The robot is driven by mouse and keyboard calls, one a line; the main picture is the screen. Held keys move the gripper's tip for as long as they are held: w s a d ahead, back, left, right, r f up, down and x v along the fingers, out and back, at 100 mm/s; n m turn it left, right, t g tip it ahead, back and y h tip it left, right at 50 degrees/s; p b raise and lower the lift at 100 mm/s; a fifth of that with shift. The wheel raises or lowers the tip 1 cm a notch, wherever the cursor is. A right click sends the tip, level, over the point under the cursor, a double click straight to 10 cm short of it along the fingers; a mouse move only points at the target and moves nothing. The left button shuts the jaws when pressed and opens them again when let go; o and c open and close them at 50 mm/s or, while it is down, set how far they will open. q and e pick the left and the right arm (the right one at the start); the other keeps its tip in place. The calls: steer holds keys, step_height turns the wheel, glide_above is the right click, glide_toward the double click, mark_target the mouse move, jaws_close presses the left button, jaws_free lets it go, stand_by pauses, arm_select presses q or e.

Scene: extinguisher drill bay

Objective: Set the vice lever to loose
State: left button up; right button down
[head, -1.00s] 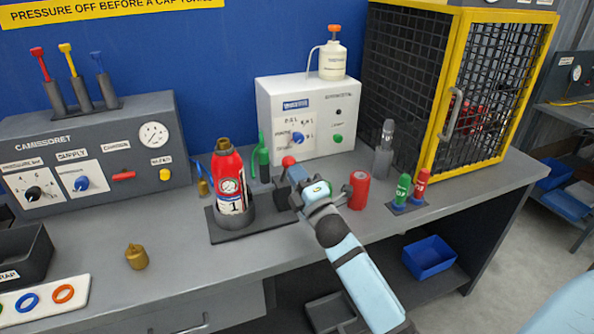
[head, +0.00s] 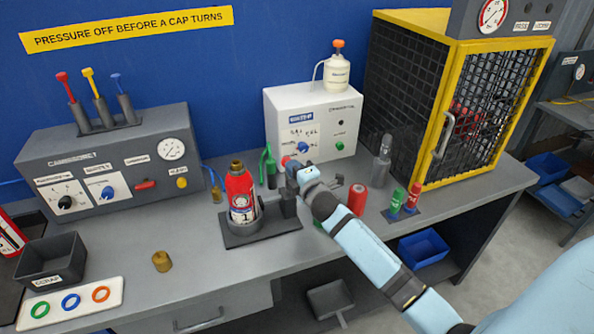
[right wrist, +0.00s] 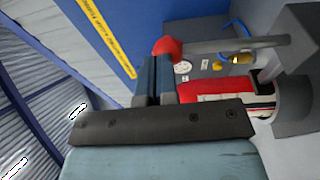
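The vice (head: 262,235) is a dark grey stand on the bench that holds an upright red extinguisher (head: 240,187) in its collar. Its lever is a grey rod with a red knob (head: 286,160); in the right wrist view the rod runs right from the knob (right wrist: 166,48) towards the vice. My right gripper (head: 293,172) is beside the knob, and the fingers hide part of the lever in the head view. In the right wrist view its fingers (right wrist: 155,75) are close together with their tips at the knob, not visibly around it. My left gripper is out of view.
A red cylinder (head: 357,199), a green and red marker stand (head: 403,208) and a grey bottle (head: 381,160) stand right of the vice. A white control box (head: 320,125) is behind. A brass cap (head: 161,261) lies front left. The front bench is mostly clear.

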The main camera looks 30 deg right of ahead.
steer(key=w, duration=0.2)
steer(key=w+d, duration=0.1)
steer(key=w, duration=0.1)
steer(key=shift+r, duration=0.25)
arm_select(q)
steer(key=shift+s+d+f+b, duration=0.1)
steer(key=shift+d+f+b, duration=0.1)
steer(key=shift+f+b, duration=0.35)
arm_select(e)
steer(key=shift+w+d+f, duration=0.1)
steer(key=shift+w+d, duration=0.05)
steer(key=shift+w, duration=0.45)
steer(key=shift+w+d, duration=0.1)
steer(key=shift+w, duration=0.5)
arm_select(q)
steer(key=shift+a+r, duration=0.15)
